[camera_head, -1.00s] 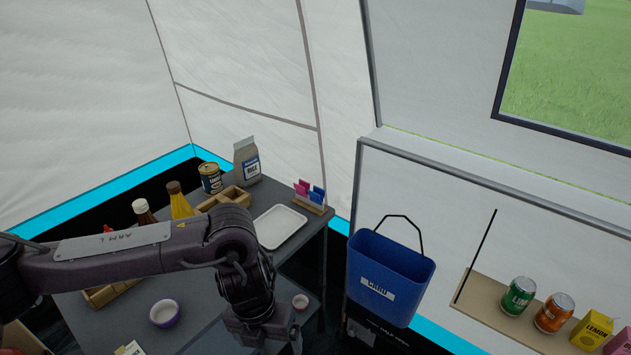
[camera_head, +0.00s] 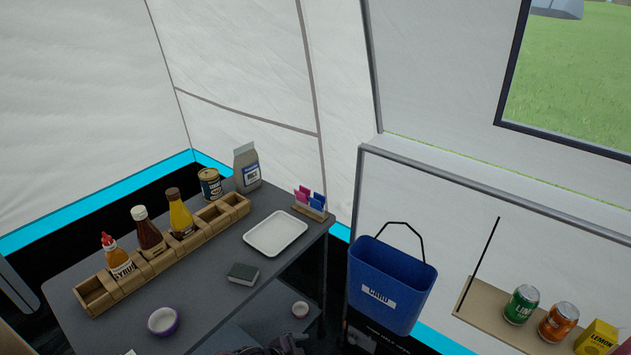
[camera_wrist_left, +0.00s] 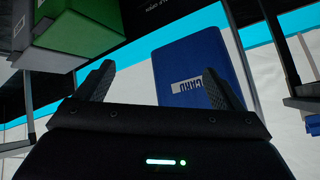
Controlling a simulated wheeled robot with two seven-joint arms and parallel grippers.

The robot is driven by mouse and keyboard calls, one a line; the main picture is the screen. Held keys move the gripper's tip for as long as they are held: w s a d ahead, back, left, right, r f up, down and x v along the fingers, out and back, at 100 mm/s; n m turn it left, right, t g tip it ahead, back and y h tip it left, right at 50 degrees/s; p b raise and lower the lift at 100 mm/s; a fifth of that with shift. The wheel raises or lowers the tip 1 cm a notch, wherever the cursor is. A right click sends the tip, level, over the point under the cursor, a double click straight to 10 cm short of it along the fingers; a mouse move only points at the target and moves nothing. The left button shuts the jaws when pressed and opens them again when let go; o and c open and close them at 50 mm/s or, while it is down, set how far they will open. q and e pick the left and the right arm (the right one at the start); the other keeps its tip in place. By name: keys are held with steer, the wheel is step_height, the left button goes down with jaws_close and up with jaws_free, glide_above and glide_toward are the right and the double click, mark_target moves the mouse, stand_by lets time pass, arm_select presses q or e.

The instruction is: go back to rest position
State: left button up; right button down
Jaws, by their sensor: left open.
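My left gripper shows in the left wrist view (camera_wrist_left: 157,88), its two fingers spread apart with nothing between them. The blue bin labelled CARD (camera_wrist_left: 190,68) is seen past the fingers there. In the head view only a dark piece of my arm shows at the bottom edge, and the left gripper's fingers cannot be made out. My right gripper is in neither view.
The dark table (camera_head: 205,290) holds a wooden rack (camera_head: 98,293) with several bottles, a white tray (camera_head: 276,233), a dark sponge-like block (camera_head: 242,274) and a purple-rimmed bowl (camera_head: 163,321). The blue bin (camera_head: 390,287) hangs right of it. Cans stand on a shelf (camera_head: 470,303).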

arm_select(q)
steer(key=s+a+f+n+y, duration=0.1)
steer(key=s+a+f+n, duration=0.15)
steer(key=s+f, duration=0.2)
steer(key=s+a+f+n+y, duration=0.1)
steer(key=s+a+f+n, duration=0.1)
steer(key=s+a+f, duration=0.3)
steer(key=s+a+f+n+g+y, duration=0.1)
steer(key=s+a+f, duration=0.3)
steer(key=s, duration=0.6)
steer(key=s+a+f+n+g+y, duration=0.2)
steer(key=s+a+f+n, duration=0.2)
steer(key=s, duration=0.7)
steer(key=s+a+f+n+g+y, duration=0.1)
steer(key=s+a+f, duration=0.4)
steer(key=s, duration=0.5)
step_height(320, 180, down, 3)
steer(key=shift+s+a+r+n+g+y, duration=0.2)
steer(key=shift+n+g+y, duration=0.1)
steer(key=shift+n+y, duration=0.7)
